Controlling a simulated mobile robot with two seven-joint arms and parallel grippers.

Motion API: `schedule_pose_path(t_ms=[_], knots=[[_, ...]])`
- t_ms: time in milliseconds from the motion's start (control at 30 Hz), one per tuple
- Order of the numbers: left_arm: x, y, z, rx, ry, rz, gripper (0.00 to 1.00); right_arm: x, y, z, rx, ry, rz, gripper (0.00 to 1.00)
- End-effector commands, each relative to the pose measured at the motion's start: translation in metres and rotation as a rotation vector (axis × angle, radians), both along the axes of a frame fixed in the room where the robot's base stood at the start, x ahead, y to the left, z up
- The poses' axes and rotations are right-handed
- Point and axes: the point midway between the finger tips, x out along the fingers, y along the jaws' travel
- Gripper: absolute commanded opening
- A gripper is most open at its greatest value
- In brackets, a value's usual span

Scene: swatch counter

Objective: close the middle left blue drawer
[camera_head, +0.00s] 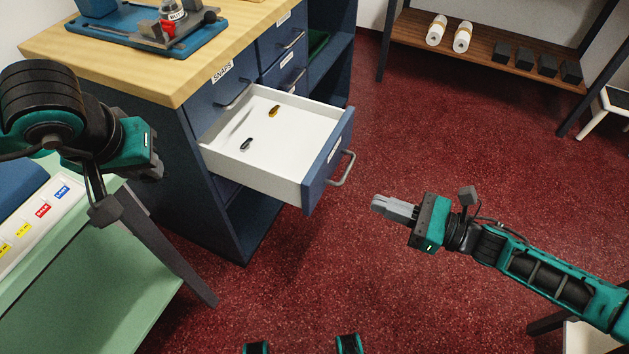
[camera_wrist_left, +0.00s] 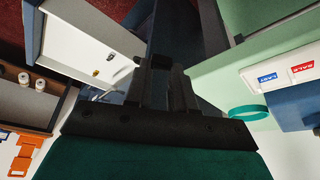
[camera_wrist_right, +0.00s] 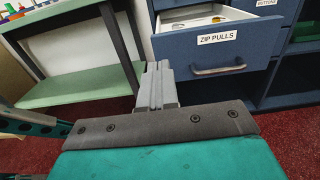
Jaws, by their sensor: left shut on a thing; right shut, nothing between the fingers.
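The middle left blue drawer (camera_head: 322,160) is pulled well out of the blue cabinet. Its white inside holds a small dark piece (camera_head: 246,144) and a small gold piece (camera_head: 273,111). The right wrist view shows its front labelled ZIP PULLS (camera_wrist_right: 218,45), with a grey bar handle (camera_wrist_right: 218,70). My right gripper (camera_head: 392,208) is shut and empty, apart from the handle, to its right and lower in the head view. My left gripper (camera_wrist_left: 165,75) is left of the drawer; its fingers are shut on a small dark thing that I cannot clearly make out.
A drawer labelled SNAPS (camera_head: 215,92) above appears shut. The wooden counter top (camera_head: 105,52) carries a blue tray (camera_head: 195,38). A green table (camera_head: 115,290) stands at the left, near my left arm. Red floor (camera_head: 330,270) is clear before the drawer.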

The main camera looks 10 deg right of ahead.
Motion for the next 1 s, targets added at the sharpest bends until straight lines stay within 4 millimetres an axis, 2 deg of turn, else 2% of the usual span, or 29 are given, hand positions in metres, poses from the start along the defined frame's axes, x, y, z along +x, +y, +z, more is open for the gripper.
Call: schedule_pose_path(t_ms=[300,500,700,1000], knots=[[0.000,0.000,-0.004,0.000,0.000,0.000,0.00,0.040,0.058,0.001,0.003,-0.002,0.000,0.00],[0.000,0.000,-0.006,0.000,0.000,0.000,0.00,0.057,0.085,0.001,0.004,0.000,-0.001,0.00],[0.000,0.000,-0.007,0.000,0.000,0.000,0.00,0.065,0.096,0.000,0.004,0.002,-0.001,0.00],[0.000,0.000,-0.007,0.000,0.000,0.000,0.00,0.066,0.097,0.000,0.003,0.003,-0.002,0.00]])
